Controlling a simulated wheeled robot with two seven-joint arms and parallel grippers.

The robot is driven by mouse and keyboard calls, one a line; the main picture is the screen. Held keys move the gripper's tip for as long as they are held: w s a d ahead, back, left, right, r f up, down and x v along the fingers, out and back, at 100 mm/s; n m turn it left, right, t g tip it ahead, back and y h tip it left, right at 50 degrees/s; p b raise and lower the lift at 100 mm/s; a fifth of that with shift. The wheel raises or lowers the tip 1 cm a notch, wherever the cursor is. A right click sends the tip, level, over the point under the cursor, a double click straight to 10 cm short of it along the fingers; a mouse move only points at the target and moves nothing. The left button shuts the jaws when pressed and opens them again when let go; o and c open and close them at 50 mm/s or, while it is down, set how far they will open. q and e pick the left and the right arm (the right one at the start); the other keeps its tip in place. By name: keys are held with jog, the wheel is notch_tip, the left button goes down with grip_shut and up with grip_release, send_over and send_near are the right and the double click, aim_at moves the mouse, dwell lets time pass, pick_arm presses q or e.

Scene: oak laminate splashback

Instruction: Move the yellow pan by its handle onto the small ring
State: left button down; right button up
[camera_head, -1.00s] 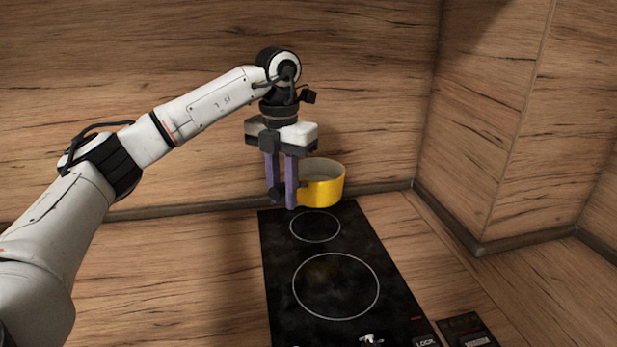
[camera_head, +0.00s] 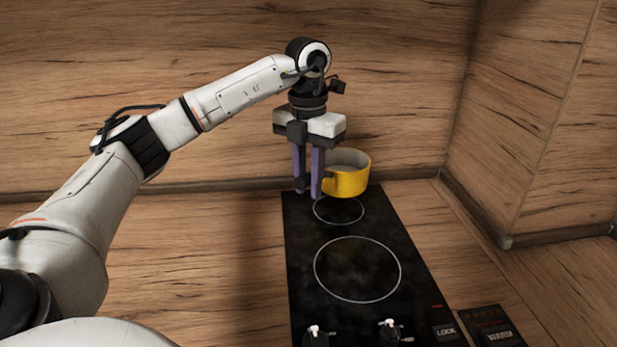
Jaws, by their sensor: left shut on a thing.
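The yellow pan (camera_head: 347,181) is at the far end of the black hob, with its open top up. My left gripper (camera_head: 309,192) points down at the pan's left side and is shut on the pan's handle, which is mostly hidden by the fingers. The small ring (camera_head: 337,226) is a thin white circle on the hob's far part. The pan overlaps the ring's far edge in the picture; I cannot tell whether its base touches the hob. My right gripper is out of view.
The large ring (camera_head: 357,302) lies nearer on the hob and is clear. Knobs (camera_head: 389,331) and LOCK and WARM panels (camera_head: 497,334) are at the near end. Wooden walls stand behind and to the right. The wooden counter left of the hob is bare.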

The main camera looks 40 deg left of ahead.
pick_arm(q)
jog(key=shift+w+f+b, duration=0.1)
jog(key=shift+f+b, duration=1.15)
jog(key=shift+f, duration=1.3)
jog(key=shift+p, duration=0.3)
jog(key=shift+f+b, duration=0.35)
jog(key=shift+f, duration=0.3)
jog(key=c, duration=1.5)
grip_release()
jog(key=shift+f, duration=0.15)
jog(key=shift+s+d+b, duration=0.25)
jog(key=shift+s, duration=0.95)
jog(key=shift+s+d+b, duration=0.2)
jog(key=shift+s, duration=0.95)
jog(key=shift+s+d+b, duration=0.25)
jog(key=shift+s, duration=0.95)
